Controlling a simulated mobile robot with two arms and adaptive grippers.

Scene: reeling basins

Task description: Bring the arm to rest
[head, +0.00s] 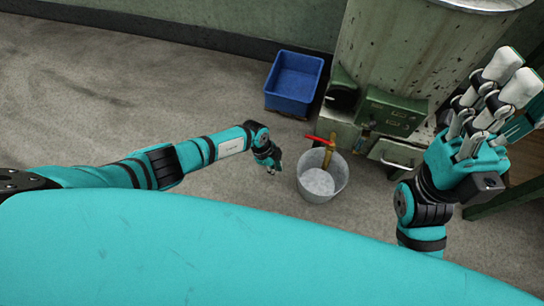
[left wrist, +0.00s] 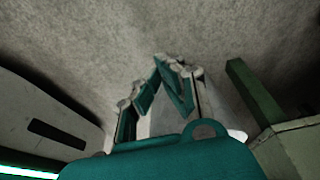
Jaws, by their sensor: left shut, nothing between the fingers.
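My left arm (head: 195,153) reaches in from the left over the floor. Its small dark and teal gripper (head: 274,167) points down, shut and empty, just left of the metal bucket and apart from it in the picture. The left wrist view shows its fingers (left wrist: 163,88) close together, with nothing held between them. My right gripper (head: 508,88) is raised at the right edge, its white-padded fingers pointing up and right. I see nothing held in it, but its opening is unclear.
A grey metal bucket (head: 339,181) with pale contents stands near a red-handled brass tap (head: 321,141). A blue bin (head: 293,84) sits behind it on the floor. A worn green machine (head: 405,55) stands back right. The floor at left (head: 110,85) is clear.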

